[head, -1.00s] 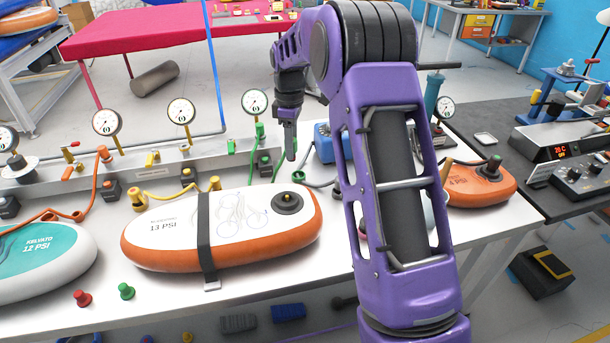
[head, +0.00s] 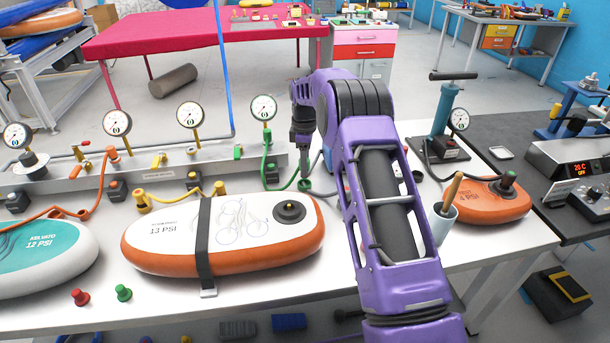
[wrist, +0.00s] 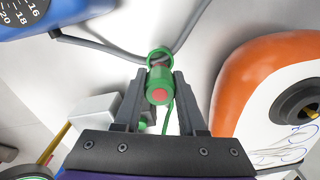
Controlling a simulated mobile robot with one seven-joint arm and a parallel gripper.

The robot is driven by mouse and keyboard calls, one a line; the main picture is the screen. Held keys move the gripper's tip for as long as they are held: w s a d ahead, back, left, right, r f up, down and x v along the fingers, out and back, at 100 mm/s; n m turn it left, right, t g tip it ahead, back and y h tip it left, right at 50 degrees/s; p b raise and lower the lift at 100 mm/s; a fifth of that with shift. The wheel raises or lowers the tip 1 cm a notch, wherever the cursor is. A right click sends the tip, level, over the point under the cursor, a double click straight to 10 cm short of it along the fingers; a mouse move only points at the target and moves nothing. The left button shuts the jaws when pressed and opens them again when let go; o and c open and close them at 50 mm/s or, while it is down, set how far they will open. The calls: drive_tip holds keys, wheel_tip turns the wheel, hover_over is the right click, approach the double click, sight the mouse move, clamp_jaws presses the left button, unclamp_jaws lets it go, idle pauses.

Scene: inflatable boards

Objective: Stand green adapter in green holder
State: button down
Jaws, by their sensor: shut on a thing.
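The green adapter (wrist: 159,84) is a short green cylinder with a reddish end, held between the two fingers of my gripper (wrist: 158,95). In the head view my gripper (head: 303,165) points down behind the white-and-orange board. The adapter (head: 304,185) shows there as a small green piece at its tip, with a green hose curving to it. I cannot tell whether it touches the table. The green holder (head: 271,174) appears to be the dark block with some green below the green-fitted gauge, left of my gripper and apart from the adapter.
The strapped white-and-orange board (head: 165,245) lies in front of my gripper. A gauge rail (head: 145,165) stands along the back. A cup (head: 440,222) and hand pump (head: 447,125) are to the right. Red (head: 80,297) and green (head: 123,293) plugs sit at the front edge.

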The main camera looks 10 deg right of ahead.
drive_tip(key=shift+f, duration=1.85)
drive_tip(key=shift+f, duration=0.2)
drive_tip(key=shift+c, duration=2.4)
unclamp_jaws()
drive_tip(key=shift+r, duration=0.1)
wheel_tip(320, 180, up, 12)
drive_tip(key=shift+r, duration=0.15)
